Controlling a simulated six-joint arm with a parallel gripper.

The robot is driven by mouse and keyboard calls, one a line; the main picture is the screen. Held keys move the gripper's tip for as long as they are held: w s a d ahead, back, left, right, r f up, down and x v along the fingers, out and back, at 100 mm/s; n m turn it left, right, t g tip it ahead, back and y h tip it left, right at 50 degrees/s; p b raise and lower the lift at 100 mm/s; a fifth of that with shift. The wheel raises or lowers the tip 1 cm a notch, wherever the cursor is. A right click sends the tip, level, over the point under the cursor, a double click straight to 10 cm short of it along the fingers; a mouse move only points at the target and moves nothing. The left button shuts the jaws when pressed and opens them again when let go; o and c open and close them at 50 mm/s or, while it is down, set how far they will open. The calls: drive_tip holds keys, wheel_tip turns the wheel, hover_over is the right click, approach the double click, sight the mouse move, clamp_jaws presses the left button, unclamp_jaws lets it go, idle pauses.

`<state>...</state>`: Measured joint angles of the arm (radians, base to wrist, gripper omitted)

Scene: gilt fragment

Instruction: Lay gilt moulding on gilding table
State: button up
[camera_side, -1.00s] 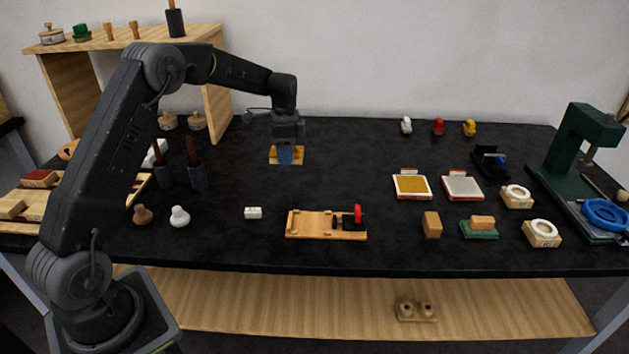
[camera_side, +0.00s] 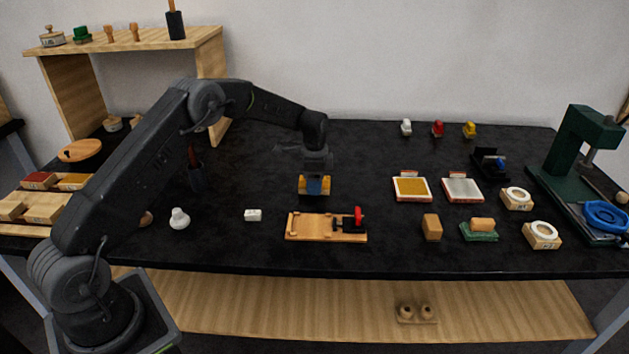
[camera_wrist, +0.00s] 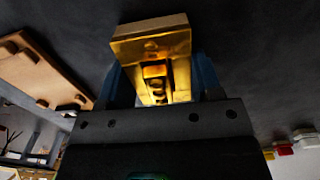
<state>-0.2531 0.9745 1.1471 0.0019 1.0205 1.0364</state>
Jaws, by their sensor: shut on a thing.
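The gilt moulding (camera_wrist: 180,42), a short gold block with a paler wooden edge, fills the upper middle of the wrist view. My gripper (camera_wrist: 160,76) is shut on it, with a blue finger on either side. In the side view my gripper (camera_side: 314,187) points down and holds the moulding (camera_side: 303,188) behind a wooden board with a red-knobbed clamp (camera_side: 308,227), which may be the gilding table. The moulding appears to be above the black top, apart from the board. The fingers hide the moulding's middle in the side view.
A small white block (camera_side: 253,215) and a white knob (camera_side: 180,218) stand left of the board. A wooden block (camera_side: 432,227), a gold-topped tray (camera_side: 411,188) and a green press (camera_side: 575,150) stand to the right. The black top behind the board is mostly clear.

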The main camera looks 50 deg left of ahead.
drive_tip(key=shift+f, duration=0.1)
drive_tip(key=o, duration=0.9)
drive_tip(key=shift+o, duration=0.2)
drive_tip(key=s+d+r+n+t, duration=0.1)
drive_tip(key=s+d+r, duration=0.15)
drive_tip(key=r, duration=0.75)
drive_tip(key=s+d+r+n, duration=0.1)
drive_tip(key=s+d+r, duration=0.15)
drive_tip(key=r, duration=0.85)
drive_tip(key=s+d+r+n+t, duration=0.1)
drive_tip(key=s+d+r, duration=0.15)
drive_tip(key=s, duration=0.25)
drive_tip(key=s+d+r+n+t, duration=0.1)
drive_tip(key=s+r, duration=0.2)
drive_tip(key=s, duration=0.2)
drive_tip(key=s+d+f+n+t, duration=0.1)
drive_tip(key=s+d+n, duration=0.1)
drive_tip(key=s, duration=0.8)
drive_tip(key=s+d+f+n+t, duration=0.1)
drive_tip(key=s+d+f+n, duration=0.1)
drive_tip(key=s, duration=0.9)
drive_tip(key=shift+d+n+t, duration=0.3)
drive_tip(key=shift+d+n, duration=0.2)
drive_tip(key=shift+d, duration=0.45)
